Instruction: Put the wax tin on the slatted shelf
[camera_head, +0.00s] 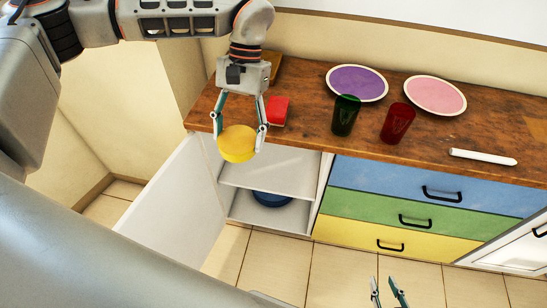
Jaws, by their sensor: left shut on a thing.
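A round yellow tin (237,144), which looks like the wax tin, is between the fingers of my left gripper (239,133). The gripper is shut on it, with a finger on each side, in front of the left end of the wooden counter. The tin appears above the open cabinet, whose inner shelf (262,178) is white and looks plain. I cannot make out slats on it. My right gripper (383,278) is low at the bottom edge, in front of the drawers. Its fingers are apart with nothing between them.
On the counter (305,135) are a red block (277,110), a green cup (345,115), a red cup (397,122), a purple plate (357,83), a pink plate (435,95) and a white stick (483,157). A blue round thing (272,199) is low in the cabinet. Its white door (180,205) stands open.

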